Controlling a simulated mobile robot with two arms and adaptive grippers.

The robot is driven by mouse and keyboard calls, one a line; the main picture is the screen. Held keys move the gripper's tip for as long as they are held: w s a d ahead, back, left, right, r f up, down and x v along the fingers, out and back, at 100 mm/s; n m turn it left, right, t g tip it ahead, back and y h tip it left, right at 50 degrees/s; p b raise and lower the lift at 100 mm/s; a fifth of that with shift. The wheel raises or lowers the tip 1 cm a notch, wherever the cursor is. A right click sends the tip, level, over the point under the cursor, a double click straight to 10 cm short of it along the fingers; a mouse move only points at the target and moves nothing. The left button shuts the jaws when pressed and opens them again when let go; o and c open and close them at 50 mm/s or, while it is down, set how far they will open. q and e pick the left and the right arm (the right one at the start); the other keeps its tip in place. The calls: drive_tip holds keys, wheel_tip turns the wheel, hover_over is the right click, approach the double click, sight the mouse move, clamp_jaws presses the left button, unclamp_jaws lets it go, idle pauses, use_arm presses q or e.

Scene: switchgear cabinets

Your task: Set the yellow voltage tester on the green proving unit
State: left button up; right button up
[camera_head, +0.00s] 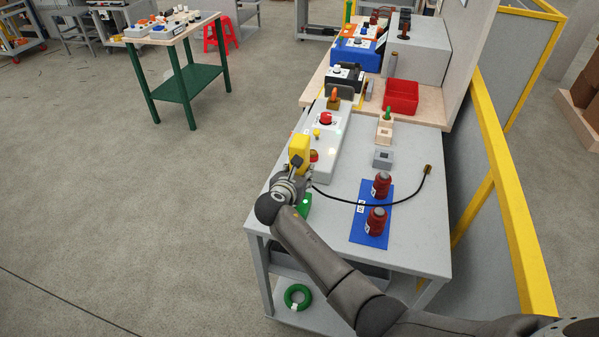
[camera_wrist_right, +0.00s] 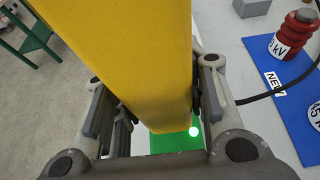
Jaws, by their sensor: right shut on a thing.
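My right gripper (camera_head: 297,172) is shut on the yellow voltage tester (camera_head: 299,149), which stands roughly upright over the left edge of the grey table. In the right wrist view the tester (camera_wrist_right: 120,50) fills the middle between the two fingers of the gripper (camera_wrist_right: 155,100). The green proving unit (camera_head: 306,205) is partly hidden behind my right wrist. It also shows in the right wrist view (camera_wrist_right: 172,144), with a bright white light, just past the tester's lower end. I cannot tell whether the two touch. My left gripper is not in view.
A black cable runs from near the tester across the grey table (camera_head: 412,225). Two red insulators (camera_head: 381,185) stand on a blue mat (camera_head: 372,193). A grey box with a red button (camera_head: 325,118) lies behind the tester. A yellow-framed panel (camera_head: 505,190) borders the right.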

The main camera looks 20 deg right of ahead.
wheel_tip(320, 180, up, 2)
drive_tip(key=shift+r+p, duration=0.25)
drive_tip(key=shift+p, duration=0.8)
drive_tip(key=shift+r+p, duration=0.65)
drive_tip(key=shift+r, duration=1.45)
